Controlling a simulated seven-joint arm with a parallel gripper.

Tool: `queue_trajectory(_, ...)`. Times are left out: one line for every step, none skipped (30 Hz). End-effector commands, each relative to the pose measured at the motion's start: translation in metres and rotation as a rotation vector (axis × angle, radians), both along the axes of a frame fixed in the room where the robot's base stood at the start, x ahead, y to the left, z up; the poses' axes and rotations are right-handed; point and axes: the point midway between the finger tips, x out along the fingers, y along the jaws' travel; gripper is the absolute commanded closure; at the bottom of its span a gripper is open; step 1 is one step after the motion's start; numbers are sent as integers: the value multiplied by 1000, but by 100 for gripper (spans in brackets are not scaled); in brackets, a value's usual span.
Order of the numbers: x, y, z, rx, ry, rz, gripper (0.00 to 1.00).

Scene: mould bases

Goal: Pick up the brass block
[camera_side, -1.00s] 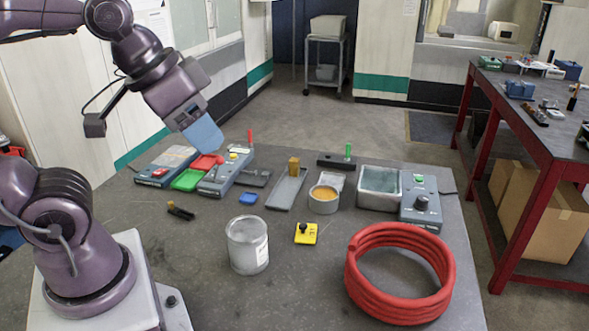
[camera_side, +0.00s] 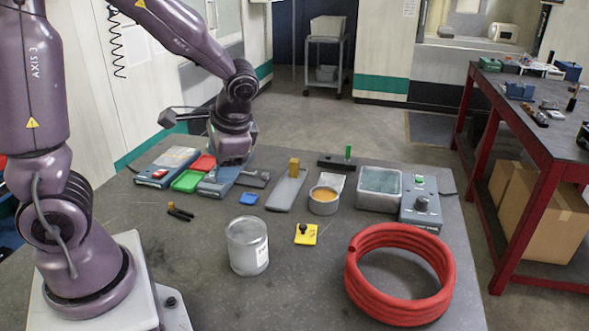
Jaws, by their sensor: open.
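The brass block (camera_side: 294,166) stands upright on a long grey tray (camera_side: 287,190) near the middle back of the table. My gripper (camera_side: 232,164) points down over the grey-blue box (camera_side: 217,184) to the left of the brass block, clearly apart from it. The gripper is open and holds nothing that I can see. Its fingertips are small and partly merge with the box behind and below them.
A black bar with a green peg (camera_side: 348,152), a cup of orange stuff (camera_side: 325,201) and a grey bin (camera_side: 379,188) stand right of the block. A can (camera_side: 247,246), yellow pad (camera_side: 306,234) and red hose coil (camera_side: 399,274) lie in front. Small red and green trays (camera_side: 187,181) sit left.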

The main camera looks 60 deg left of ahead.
Motion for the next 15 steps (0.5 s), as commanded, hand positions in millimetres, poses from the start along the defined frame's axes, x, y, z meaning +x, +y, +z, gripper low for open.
queue_trajectory(4,19,-13,71,77,-26,40)
queue_trajectory(7,31,-18,115,117,-46,40)
queue_trajectory(11,46,-25,175,169,-76,40)
queue_trajectory(14,58,-30,221,208,-101,40)
queue_trajectory(17,70,-35,267,248,-126,40)
queue_trajectory(21,85,-40,330,302,-166,40)
queue_trajectory(25,97,-44,379,342,-199,40)
queue_trajectory(29,108,-48,427,382,-234,40)
queue_trajectory(35,123,-53,492,436,-284,40)
queue_trajectory(40,134,-56,542,475,-325,40)
queue_trajectory(46,145,-60,592,515,-370,40)
queue_trajectory(54,159,-64,660,568,-434,40)
queue_trajectory(61,168,-67,709,608,-486,40)
queue_trajectory(69,177,-70,761,644,-542,40)
queue_trajectory(80,188,-75,829,696,-624,40)
